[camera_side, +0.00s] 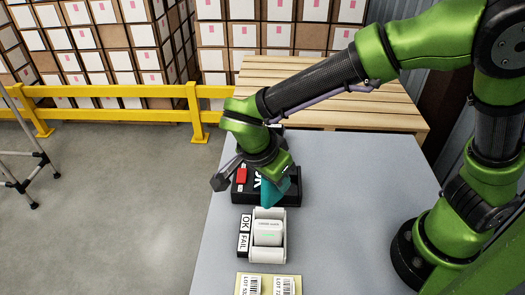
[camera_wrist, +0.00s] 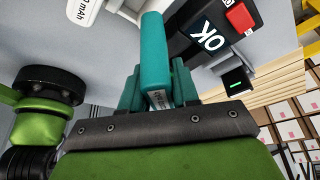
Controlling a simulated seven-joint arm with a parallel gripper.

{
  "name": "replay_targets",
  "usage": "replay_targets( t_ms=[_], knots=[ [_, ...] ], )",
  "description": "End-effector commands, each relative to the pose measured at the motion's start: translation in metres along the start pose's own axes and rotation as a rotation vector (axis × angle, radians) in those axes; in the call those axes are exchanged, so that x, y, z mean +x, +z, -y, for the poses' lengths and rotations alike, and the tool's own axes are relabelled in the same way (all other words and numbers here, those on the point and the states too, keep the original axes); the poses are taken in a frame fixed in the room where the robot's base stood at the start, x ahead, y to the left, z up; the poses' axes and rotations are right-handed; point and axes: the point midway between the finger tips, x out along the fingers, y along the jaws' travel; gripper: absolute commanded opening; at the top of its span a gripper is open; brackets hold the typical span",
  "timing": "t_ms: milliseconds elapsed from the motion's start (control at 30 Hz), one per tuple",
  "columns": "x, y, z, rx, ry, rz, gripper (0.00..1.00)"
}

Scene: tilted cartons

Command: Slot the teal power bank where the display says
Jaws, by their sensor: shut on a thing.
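The teal power bank (camera_side: 283,192) is held by my gripper (camera_side: 276,178), tilted, above the table beside the black tester. In the wrist view the teal power bank (camera_wrist: 153,45) stands up between teal finger pieces of my gripper (camera_wrist: 158,88), which is shut on it. The black tester (camera_side: 292,192) has a display reading OK (camera_wrist: 207,38) and a red button (camera_wrist: 240,18). In front of it stands a pale holder (camera_side: 266,255) with a black plate (camera_side: 245,232) lettered OK and FAIL. A white block with print (camera_side: 268,231) sits in the holder. My gripper hides part of the tester.
Cards with barcodes and LOT lettering (camera_side: 265,284) lie at the table's near edge. The grey table (camera_side: 345,210) is clear between the holder and my base. A wooden pallet stack (camera_side: 385,100) and a yellow rail (camera_side: 110,103) stand behind.

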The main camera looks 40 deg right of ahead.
Motion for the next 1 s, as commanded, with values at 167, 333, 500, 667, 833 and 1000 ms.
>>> replay_targets(
  t_ms=[167, 333, 500, 667, 833, 1000],
  knots=[
    [-0.006, 0.014, -0.010, 0.520, 0.215, 0.000, 0.00],
    [-0.011, 0.020, -0.016, 0.756, 0.316, 0.003, 0.00],
    [-0.010, 0.023, -0.018, 0.811, 0.338, 0.002, 0.00],
    [-0.002, 0.026, -0.018, 0.808, 0.337, 0.002, 0.00],
    [0.009, 0.031, -0.018, 0.806, 0.337, 0.002, 0.00],
    [0.020, 0.035, -0.018, 0.804, 0.336, 0.002, 0.00]
  ],
)
